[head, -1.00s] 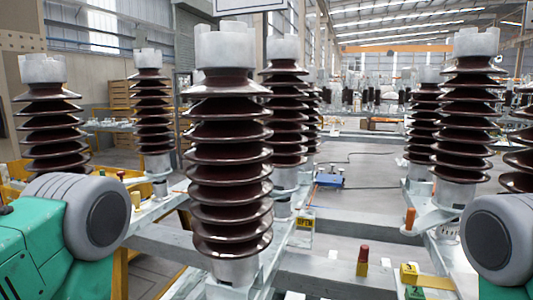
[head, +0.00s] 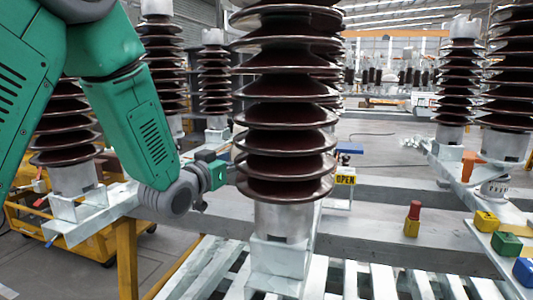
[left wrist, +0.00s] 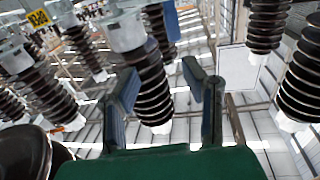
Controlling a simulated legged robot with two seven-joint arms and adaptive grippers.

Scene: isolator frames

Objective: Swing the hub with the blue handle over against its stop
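I cannot make out a hub with a blue handle for certain. A small blue piece (head: 52,240) shows at the foot of the left insulator, too small to name. A blue patch (left wrist: 171,22) also shows beyond the fingers at the top of the left wrist view, and I cannot tell what it is. My left gripper (head: 212,172) is beside the front insulator (head: 286,142), to its left. In the left wrist view my left gripper (left wrist: 165,98) has its two fingers wide apart, with nothing held between them. My right gripper is not in view.
Ribbed brown insulators stand on grey beams around the arm. A yellow OPEN sign (head: 345,180) is right of the front insulator. A red-topped yellow block (head: 412,219) and yellow (head: 487,221), green (head: 507,244) and blue (head: 523,270) blocks sit at right. A yellow cart (head: 60,245) stands at left.

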